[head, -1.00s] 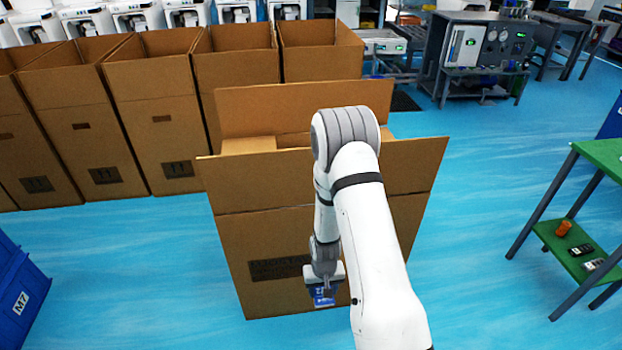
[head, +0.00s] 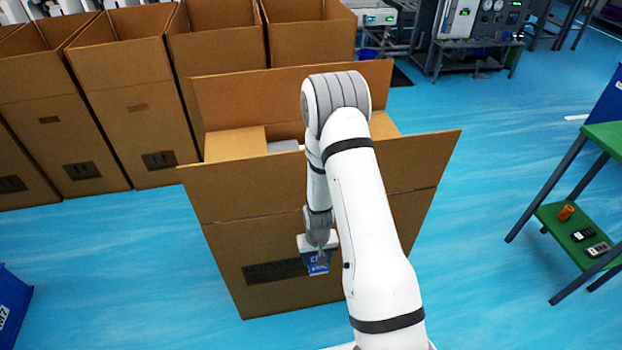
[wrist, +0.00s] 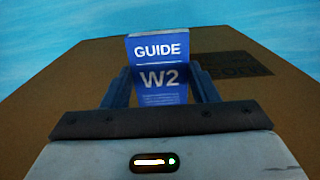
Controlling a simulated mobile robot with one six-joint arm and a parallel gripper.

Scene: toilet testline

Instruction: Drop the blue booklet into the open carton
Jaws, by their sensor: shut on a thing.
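The blue booklet (head: 317,263) is held in my gripper (head: 319,250), in front of the near wall of the open carton in the head view. In the wrist view the booklet (wrist: 158,72) reads "GUIDE" and "W2" and sits between the two fingers of my gripper (wrist: 160,84). The open carton (head: 225,245) is a large brown box with its flaps up and spread outward. The booklet is outside it and below its rim. A light-coloured thing (head: 283,146) shows inside the carton; my arm hides part of the opening.
A row of tall open brown cartons (head: 130,110) stands behind on the left. A green-topped table (head: 604,140) with small items on its lower shelf stands at the right. Part of a blue bin (head: 12,305) shows at the lower left.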

